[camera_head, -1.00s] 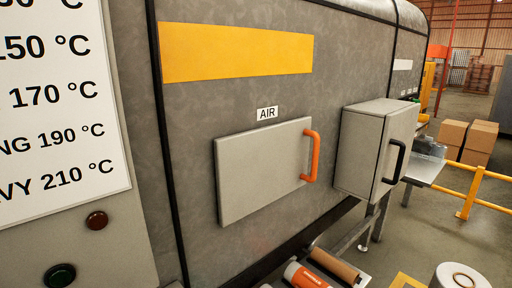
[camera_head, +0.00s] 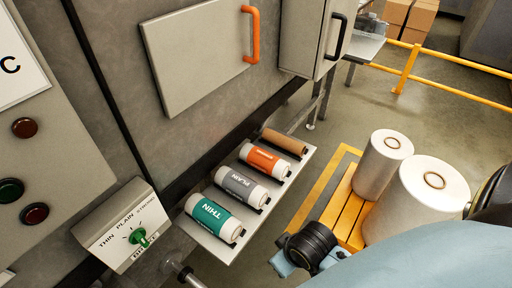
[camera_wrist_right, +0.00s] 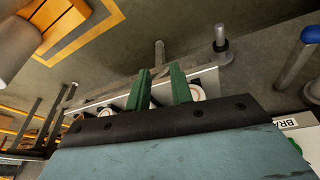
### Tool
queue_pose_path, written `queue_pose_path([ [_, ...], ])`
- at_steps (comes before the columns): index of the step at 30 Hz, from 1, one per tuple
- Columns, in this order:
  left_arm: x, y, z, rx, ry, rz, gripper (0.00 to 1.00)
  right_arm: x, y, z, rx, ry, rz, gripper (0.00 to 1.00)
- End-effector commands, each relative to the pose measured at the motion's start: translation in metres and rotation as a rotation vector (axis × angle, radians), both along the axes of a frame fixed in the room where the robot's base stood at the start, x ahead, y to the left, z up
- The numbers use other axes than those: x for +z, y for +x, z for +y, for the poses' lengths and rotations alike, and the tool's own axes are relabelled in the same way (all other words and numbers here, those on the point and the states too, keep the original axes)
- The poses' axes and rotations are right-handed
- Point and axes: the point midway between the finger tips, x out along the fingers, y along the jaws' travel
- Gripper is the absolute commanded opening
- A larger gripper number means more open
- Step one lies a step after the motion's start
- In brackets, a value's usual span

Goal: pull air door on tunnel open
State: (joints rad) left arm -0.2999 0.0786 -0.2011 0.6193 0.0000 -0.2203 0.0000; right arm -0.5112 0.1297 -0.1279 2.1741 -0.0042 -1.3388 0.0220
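The air door (camera_head: 205,50) is a flat grey panel on the tunnel's side, at the top of the head view. It lies flat against the wall and looks closed. Its orange upright handle (camera_head: 252,35) is on its right edge, and nothing touches it. My right arm enters the head view from the lower right, well below the door; its fingertips are not clearly seen there. In the right wrist view, the two green fingers of my right gripper (camera_wrist_right: 160,78) stand apart with nothing between them. The door is not seen in that view. My left gripper is not in view.
A shelf (camera_head: 225,255) with several film rolls juts out below the door. A selector box (camera_head: 120,230) is at its left. A grey box with a black handle (camera_head: 337,35) is right of the door. White rolls (camera_head: 432,190) stand on a yellow pallet (camera_head: 345,208) at right.

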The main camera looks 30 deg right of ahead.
Motion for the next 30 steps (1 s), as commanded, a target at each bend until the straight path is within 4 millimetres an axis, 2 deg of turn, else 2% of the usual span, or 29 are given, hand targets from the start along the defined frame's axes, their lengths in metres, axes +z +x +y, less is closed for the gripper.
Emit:
queue_pose_path([
  [1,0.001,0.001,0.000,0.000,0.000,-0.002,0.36,0.022,0.010,-0.005,-0.010,-0.007,-0.041,0.22],
  [2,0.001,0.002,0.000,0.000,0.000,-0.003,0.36,0.035,0.017,-0.008,-0.018,-0.011,-0.069,0.22],
  [4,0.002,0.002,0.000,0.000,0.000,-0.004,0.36,0.071,0.043,-0.021,-0.050,-0.029,-0.171,0.22],
  [6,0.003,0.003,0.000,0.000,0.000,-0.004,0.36,0.104,0.076,-0.037,-0.092,-0.047,-0.295,0.22],
  [11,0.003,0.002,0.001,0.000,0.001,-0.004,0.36,0.172,0.148,-0.071,-0.173,-0.062,-0.578,0.22],
  [14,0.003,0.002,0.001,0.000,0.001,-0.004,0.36,0.222,0.190,-0.091,-0.215,-0.058,-0.765,0.22],
  [15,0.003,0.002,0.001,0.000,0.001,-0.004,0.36,0.244,0.205,-0.100,-0.229,-0.052,-0.842,0.22],
  [18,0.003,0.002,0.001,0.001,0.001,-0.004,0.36,0.299,0.237,-0.119,-0.254,-0.036,-1.022,0.22],
  [21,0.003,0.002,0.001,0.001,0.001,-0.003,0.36,0.345,0.256,-0.133,-0.266,-0.013,-1.161,0.22],
  [25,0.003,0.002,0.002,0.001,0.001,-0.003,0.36,0.376,0.266,-0.141,-0.269,0.005,-1.250,0.22],
  [30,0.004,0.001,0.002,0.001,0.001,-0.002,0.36,0.382,0.280,-0.145,-0.271,0.010,-1.268,0.22],
])
